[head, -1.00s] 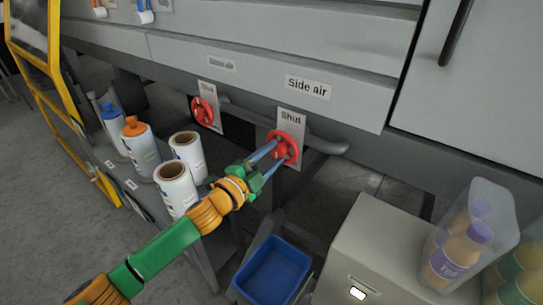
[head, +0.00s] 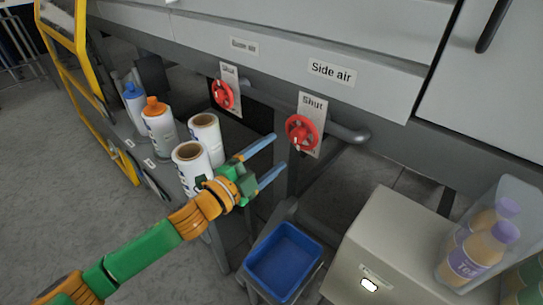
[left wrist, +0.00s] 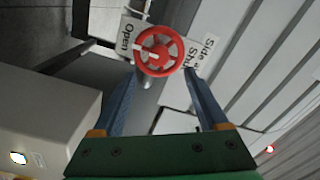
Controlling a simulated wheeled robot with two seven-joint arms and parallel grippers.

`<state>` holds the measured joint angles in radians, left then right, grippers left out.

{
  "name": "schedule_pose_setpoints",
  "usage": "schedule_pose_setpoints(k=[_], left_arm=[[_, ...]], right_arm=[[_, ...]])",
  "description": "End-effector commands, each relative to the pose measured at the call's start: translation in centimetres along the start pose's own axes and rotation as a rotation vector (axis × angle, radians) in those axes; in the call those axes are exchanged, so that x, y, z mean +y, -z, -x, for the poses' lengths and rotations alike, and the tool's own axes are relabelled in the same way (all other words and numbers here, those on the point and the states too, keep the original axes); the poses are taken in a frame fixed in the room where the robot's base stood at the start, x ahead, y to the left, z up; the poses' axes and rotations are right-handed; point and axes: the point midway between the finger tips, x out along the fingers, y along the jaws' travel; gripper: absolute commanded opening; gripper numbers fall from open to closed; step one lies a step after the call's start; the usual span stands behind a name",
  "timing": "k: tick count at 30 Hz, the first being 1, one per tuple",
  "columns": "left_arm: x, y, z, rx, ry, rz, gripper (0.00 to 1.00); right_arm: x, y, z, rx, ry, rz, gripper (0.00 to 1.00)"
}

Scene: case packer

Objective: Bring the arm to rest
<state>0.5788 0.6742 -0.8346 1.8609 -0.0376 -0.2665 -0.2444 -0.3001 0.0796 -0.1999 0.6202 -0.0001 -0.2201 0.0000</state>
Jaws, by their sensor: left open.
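My left gripper (head: 268,162) is open and empty in the head view, held out in front of the machine. Its two blue-grey fingers are spread, to the left of and below a red valve wheel (head: 301,132) and apart from it. This wheel sits on a "Shut" plate under the "Side air" label. In the left wrist view the same red wheel (left wrist: 159,51) shows beyond the open fingertips (left wrist: 160,72), with the words "Open" and "Shut" beside it. My right gripper is not in view.
A second red valve wheel (head: 223,95) is further left. White rolls (head: 206,134) and bottles (head: 159,127) stand on a shelf behind my arm. A blue bin (head: 284,262) is below. A grey box (head: 400,250) and a clear container of bottles (head: 485,240) are at right.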

Motion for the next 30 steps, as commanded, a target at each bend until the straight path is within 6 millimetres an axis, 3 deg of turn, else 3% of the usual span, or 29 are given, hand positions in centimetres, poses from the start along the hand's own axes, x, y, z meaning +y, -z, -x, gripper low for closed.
schedule_pose_setpoints(k=[12,14,16,17,18,20,21,24,26,27,30], left_arm=[[0.1,-0.1,0.1,-0.004,-0.001,0.004,0.76],[0.8,-1.3,0.0,-0.036,-0.008,0.035,0.76],[3.3,-4.7,0.2,-0.13,-0.032,0.123,0.76],[5.0,-6.7,0.5,-0.187,-0.047,0.179,0.76],[7.8,-9.6,1.4,-0.276,-0.071,0.26,0.76],[12.7,-13.5,3.5,-0.416,-0.111,0.386,0.76],[16.1,-15.6,5.3,-0.505,-0.139,0.465,0.76],[24.5,-18.9,11.1,-0.721,-0.21,0.645,0.76],[29.4,-19.8,15.2,-0.847,-0.255,0.743,0.76],[32.6,-19.8,18.2,-0.93,-0.286,0.806,0.76],[39.8,-18.4,25.9,-1.132,-0.365,0.948,0.76]], right_arm=[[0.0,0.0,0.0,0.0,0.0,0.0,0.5],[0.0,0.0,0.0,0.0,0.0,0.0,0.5],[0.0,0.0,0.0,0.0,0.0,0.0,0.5],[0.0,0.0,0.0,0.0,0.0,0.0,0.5],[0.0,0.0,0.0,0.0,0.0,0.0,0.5],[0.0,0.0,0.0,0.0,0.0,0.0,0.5],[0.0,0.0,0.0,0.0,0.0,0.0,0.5],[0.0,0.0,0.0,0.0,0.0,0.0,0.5],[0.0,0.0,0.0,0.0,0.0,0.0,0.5],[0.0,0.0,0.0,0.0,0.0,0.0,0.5],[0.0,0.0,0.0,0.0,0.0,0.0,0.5]])
